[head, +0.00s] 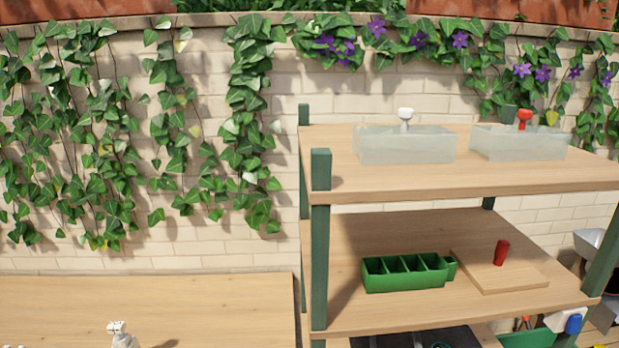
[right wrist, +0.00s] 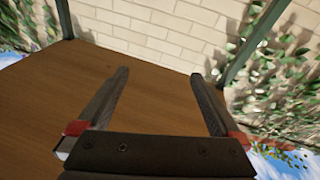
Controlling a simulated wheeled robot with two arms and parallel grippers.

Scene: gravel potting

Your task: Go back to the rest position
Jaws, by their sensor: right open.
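My right gripper (right wrist: 160,74) shows in the right wrist view with its two dark fingers wide apart and nothing between them. A bare brown wooden surface (right wrist: 150,118) lies behind and between the fingers; I cannot tell how far off it is. Neither gripper shows in the head view, so my left gripper is out of sight.
A green-posted shelf stands right, with two translucent tubs (head: 405,146) (head: 518,143) on its top board (head: 350,178). A green compartment tray (head: 405,284) and a wooden board (head: 505,281) with a red piece (head: 502,252) sit below. A wooden table (head: 200,305) is left, mostly clear.

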